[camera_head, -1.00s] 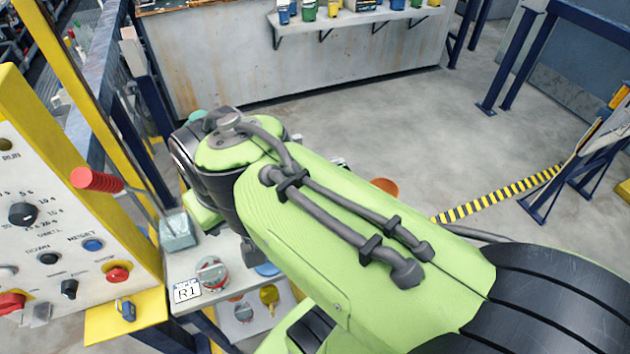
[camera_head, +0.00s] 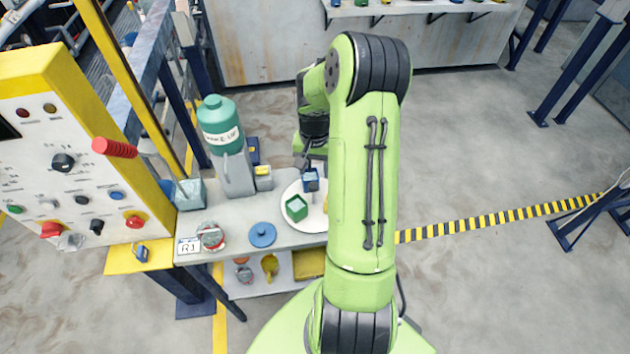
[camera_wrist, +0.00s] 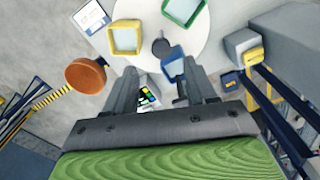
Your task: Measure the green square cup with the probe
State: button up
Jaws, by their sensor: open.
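The green square cup (camera_head: 296,207) stands on a white round plate (camera_head: 288,222) on the bench. In the wrist view the green cup (camera_wrist: 184,10) is at the top edge, partly cut off, beyond my fingertips. My gripper (camera_wrist: 160,68) is open, with its fingers apart above the plate's edge. A blue square cup (camera_wrist: 173,66) is by the right fingertip. A dark rounded piece (camera_wrist: 160,47) lies ahead between the fingertips; I cannot tell whether it is the probe. A small thing with coloured patches (camera_wrist: 147,97) shows between the fingers. My arm hides part of the plate in the head view.
A yellow square cup (camera_wrist: 125,38) is also on the plate. A grey-green bottle (camera_head: 221,125), a grey box with yellow top (camera_head: 263,172) and a blue lid (camera_head: 262,235) stand on the bench. A control panel (camera_head: 60,150) is left.

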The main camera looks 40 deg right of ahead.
aim_at(314, 185)
jog(key=f, duration=0.5)
jog(key=shift+a+f, duration=0.2)
jog(key=shift+f, duration=0.05)
jog(key=shift+d+f, duration=0.1)
jog(key=shift+f, duration=0.4)
grip_shut()
